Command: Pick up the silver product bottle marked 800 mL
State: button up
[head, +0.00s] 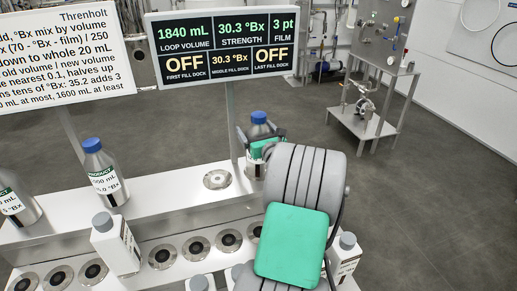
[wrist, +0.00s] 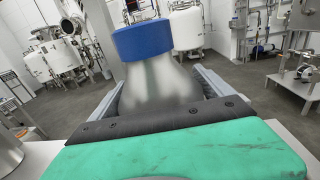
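A silver bottle with a blue cap (head: 259,117) stands at the right end of the raised white shelf. My gripper (head: 262,137) is at its upper body, one finger on each side. The wrist view shows the same bottle (wrist: 158,82) upright between the fingers (wrist: 165,95); I cannot tell whether they press on it. Its volume marking is not readable. A third silver bottle (head: 17,203) is cut by the left edge.
An empty round dock (head: 217,180) lies just left of the gripped-at bottle. White grey-capped bottles (head: 116,242) and several dark-centred round docks (head: 162,256) are on the lower ledge. A display on a post (head: 222,48) and a text sign (head: 65,48) rise behind.

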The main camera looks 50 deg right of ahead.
jog(key=c, duration=1.7)
jog(key=shift+d+r, duration=0.1)
jog(key=shift+r, duration=0.1)
jog(key=shift+c, duration=0.3)
